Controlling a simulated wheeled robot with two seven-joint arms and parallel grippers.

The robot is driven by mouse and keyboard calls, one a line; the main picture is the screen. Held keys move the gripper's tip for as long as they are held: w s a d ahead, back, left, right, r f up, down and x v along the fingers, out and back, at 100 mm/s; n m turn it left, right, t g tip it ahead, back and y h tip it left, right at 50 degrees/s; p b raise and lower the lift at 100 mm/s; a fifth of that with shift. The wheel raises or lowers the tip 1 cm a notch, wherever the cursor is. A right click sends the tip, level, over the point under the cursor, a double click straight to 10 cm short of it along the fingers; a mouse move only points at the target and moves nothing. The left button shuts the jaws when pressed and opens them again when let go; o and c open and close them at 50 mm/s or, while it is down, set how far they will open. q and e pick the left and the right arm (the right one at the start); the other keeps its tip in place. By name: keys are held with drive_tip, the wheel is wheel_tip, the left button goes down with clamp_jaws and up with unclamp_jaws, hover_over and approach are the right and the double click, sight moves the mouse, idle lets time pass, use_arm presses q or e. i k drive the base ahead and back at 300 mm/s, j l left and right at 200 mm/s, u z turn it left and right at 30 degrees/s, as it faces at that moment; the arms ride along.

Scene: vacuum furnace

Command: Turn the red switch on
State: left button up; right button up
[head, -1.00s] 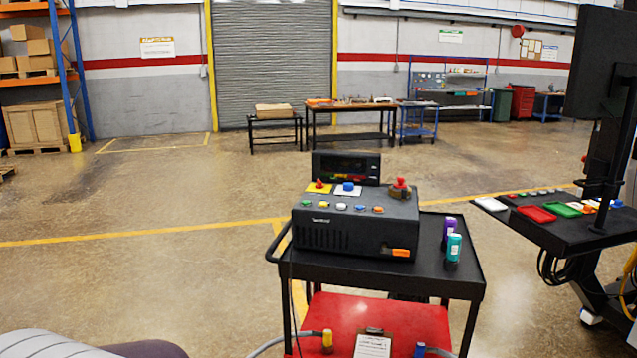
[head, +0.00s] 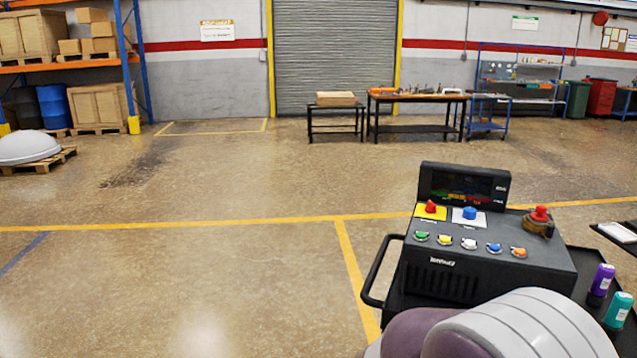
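A dark grey control box (head: 480,268) stands on a black cart. A red switch (head: 431,206) sits on a yellow plate at the left of its top, below the screen. A blue switch (head: 470,212) on a white plate is just to its right. A larger red knob (head: 540,214) stands at the box's right side. Whether the red switch is on or off cannot be told. A grey and purple link of my arm covers the cart's lower front. Neither gripper shows.
A row of coloured buttons (head: 468,243) runs along the box's front edge. A dark display (head: 464,186) rises behind the switches. Purple (head: 602,279) and teal (head: 618,309) bottles stand on the cart's right. The floor left of the cart is clear.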

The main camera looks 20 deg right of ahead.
sight(431, 208)
drive_tip(key=i+j, duration=0.2)
drive_tip(key=i, duration=0.3)
drive_tip(key=i+j, duration=0.2)
drive_tip(key=i, duration=0.3)
drive_tip(key=i+j, duration=0.2)
drive_tip(key=i, duration=0.3)
drive_tip(key=i+z, duration=0.2)
drive_tip(key=z, duration=0.3)
drive_tip(key=i+z, duration=0.25)
drive_tip(key=z, duration=0.25)
drive_tip(key=i+j+z, duration=0.1)
drive_tip(key=z, duration=0.4)
drive_tip(key=i+j+z, duration=0.25)
drive_tip(key=z, duration=0.2)
drive_tip(key=i+j+z, duration=0.15)
drive_tip(key=z, duration=0.35)
drive_tip(key=j, duration=0.1)
